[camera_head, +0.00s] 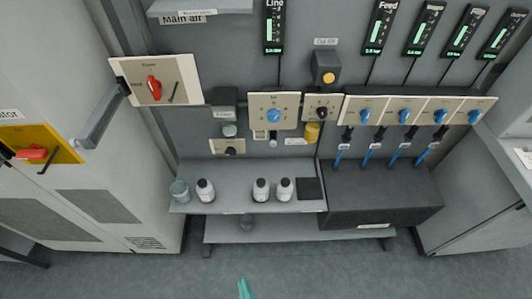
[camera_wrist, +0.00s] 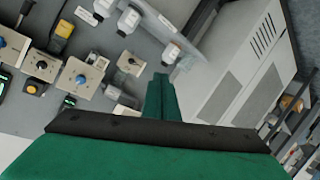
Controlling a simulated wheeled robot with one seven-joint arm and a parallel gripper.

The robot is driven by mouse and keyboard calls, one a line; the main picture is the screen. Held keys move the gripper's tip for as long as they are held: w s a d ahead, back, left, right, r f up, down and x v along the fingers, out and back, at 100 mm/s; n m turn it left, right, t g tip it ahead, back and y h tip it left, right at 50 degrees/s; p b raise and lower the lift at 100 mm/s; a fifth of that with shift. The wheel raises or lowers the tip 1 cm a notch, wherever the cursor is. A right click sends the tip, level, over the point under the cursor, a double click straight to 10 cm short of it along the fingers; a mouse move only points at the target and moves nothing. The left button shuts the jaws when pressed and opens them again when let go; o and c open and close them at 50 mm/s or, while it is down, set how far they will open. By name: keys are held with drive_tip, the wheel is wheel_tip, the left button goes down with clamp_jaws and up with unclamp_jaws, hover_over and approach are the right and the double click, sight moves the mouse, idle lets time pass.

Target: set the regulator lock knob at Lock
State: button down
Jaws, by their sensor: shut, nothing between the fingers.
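Two black knobs could be the regulator lock knob, and the lettering is too small to tell which. One black knob (camera_head: 323,112) is on a cream plate right of the large blue knob (camera_head: 274,115); it also shows in the wrist view (camera_wrist: 42,65). The other black knob (camera_head: 231,151) is on a small cream plate lower left, above the shelf, and shows in the wrist view (camera_wrist: 131,61). Neither knob's setting is readable. My gripper (camera_head: 243,284) is shut and empty, low in front of the shelf and away from both knobs. Its green fingers are together in the wrist view (camera_wrist: 160,92).
A shelf (camera_head: 232,172) with several bottles juts out below the plates. A dark box (camera_head: 385,205) stands at right under several blue knobs and blue-handled hoses. A red knob (camera_head: 153,87) and a grey lever arm (camera_head: 103,118) are at left. The floor in front is clear.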

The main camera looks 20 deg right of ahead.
sight(273, 144)
drive_tip(key=w+d+f+n+h, duration=0.2)
drive_tip(key=w+f+n, duration=0.15)
drive_tip(key=w, duration=0.35)
drive_tip(key=w+d+f+n+h, duration=0.1)
drive_tip(key=w+d+f+n, duration=0.2)
drive_tip(key=w+n, duration=0.35)
drive_tip(key=w+d+r+n+t+h, duration=0.1)
drive_tip(key=w+d+r+n+h, duration=0.1)
drive_tip(key=w, duration=0.7)
drive_tip(key=w+d+r+n+t+h, duration=0.1)
drive_tip(key=w+d+r+n+h, duration=0.2)
drive_tip(key=w+r, duration=0.3)
drive_tip(key=w+d+h, duration=0.1)
drive_tip(key=w, duration=0.2)
drive_tip(key=shift+r+t, duration=0.25)
drive_tip(key=shift+t, duration=0.15)
drive_tip(key=shift+w, duration=0.15)
drive_tip(key=w+d+r, duration=0.4)
drive_tip(key=w+d, duration=0.3)
drive_tip(key=shift+w+d, duration=0.25)
drive_tip(key=shift+w, duration=0.1)
